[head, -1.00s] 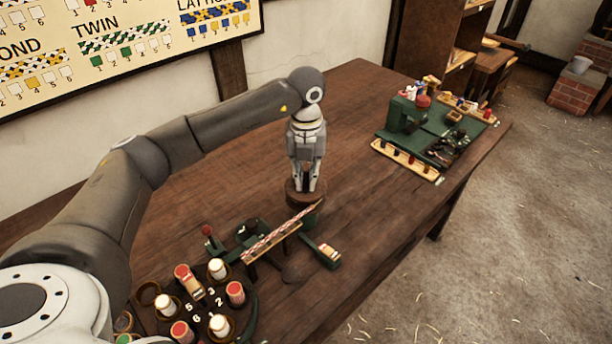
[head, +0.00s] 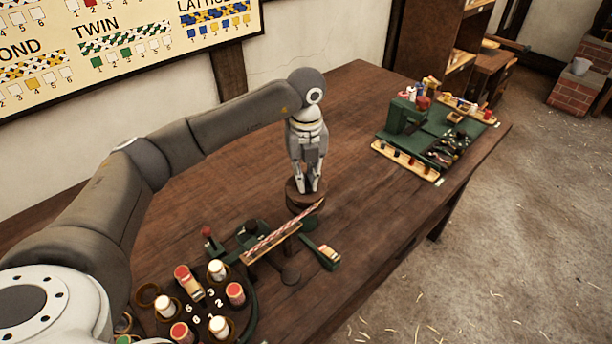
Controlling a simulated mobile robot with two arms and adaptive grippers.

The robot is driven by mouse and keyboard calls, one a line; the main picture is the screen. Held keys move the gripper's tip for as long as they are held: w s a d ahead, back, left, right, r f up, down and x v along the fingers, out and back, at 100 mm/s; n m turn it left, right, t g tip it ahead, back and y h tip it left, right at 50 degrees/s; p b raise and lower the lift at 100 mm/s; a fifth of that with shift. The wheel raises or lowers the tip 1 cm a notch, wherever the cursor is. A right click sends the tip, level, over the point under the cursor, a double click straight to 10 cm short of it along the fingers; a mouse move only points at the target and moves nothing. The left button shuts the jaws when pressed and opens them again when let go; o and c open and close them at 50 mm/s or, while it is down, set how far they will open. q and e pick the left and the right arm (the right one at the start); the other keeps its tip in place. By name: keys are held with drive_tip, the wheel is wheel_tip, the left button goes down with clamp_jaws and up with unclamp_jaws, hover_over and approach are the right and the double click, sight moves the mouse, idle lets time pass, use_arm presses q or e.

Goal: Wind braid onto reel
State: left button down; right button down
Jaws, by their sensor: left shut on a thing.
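A round dark brown wooden reel (head: 298,205) stands near the middle of the bench. My left gripper (head: 309,190) points straight down over it, with its fingers shut at the reel's top. The exact part held is hidden between the fingers. A red and white braid (head: 281,231) runs slantwise from the braiding stand (head: 247,240) up toward the reel's near side. Bobbins with red and white thread (head: 235,292) stand around a numbered plate at the lower left. My right gripper is out of the picture.
A green station (head: 410,127) with spools and a wooden rack of small pegs (head: 404,160) stands at the back right. A small green arm with a wooden block (head: 328,254) lies right of the braid. Bare bench top (head: 365,215) lies between.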

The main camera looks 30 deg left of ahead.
sight(306, 180)
use_arm(q)
drive_tip(key=c, duration=1.5)
unclamp_jaws()
drive_tip(key=shift+o, duration=0.2)
wheel_tip(306, 180, up, 12)
